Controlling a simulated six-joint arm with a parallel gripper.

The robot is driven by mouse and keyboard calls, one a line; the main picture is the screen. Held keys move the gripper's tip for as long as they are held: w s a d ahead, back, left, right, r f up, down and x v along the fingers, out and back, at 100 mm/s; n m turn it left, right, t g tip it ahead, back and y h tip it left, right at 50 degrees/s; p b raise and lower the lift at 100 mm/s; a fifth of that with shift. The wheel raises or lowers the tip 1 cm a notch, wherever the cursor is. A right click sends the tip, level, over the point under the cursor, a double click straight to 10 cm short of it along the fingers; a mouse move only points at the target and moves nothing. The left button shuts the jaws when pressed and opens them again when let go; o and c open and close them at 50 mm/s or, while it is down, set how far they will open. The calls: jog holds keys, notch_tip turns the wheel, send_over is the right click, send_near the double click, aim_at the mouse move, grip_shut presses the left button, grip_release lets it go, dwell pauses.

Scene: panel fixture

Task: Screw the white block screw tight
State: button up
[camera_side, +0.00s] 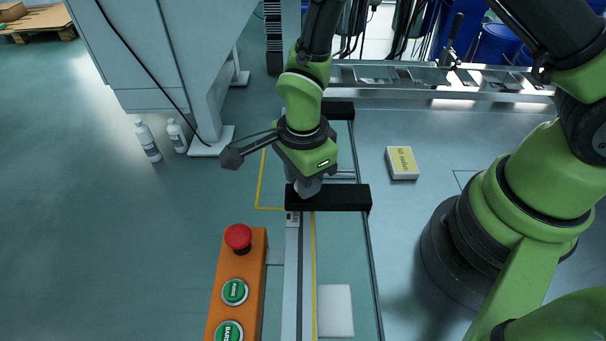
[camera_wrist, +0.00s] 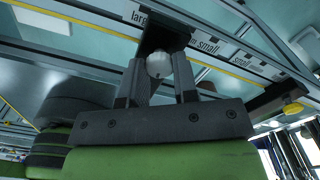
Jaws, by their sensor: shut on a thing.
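In the wrist view, my gripper (camera_wrist: 159,88) has a finger on each side of a small white rounded piece, the white block screw (camera_wrist: 159,65), and is shut on it. The screw sits against a black block (camera_wrist: 168,37) on the fixture rail. In the side view, my gripper (camera_side: 307,188) points down at the left part of the near black block (camera_side: 345,197). There the fingertips and the screw are hidden by the wrist and the block.
An orange button box (camera_side: 238,318) with a red stop knob stands left of the rail. A white plate (camera_side: 335,310) lies at the front. A yellow-topped box (camera_side: 402,162) rests on the table to the right. A yellow knob (camera_wrist: 293,110) shows at right in the wrist view.

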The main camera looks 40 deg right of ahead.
jog(key=shift+m, duration=0.5)
jog(key=o, duration=0.9)
notch_tip(320, 180, up, 10)
dwell(0.3)
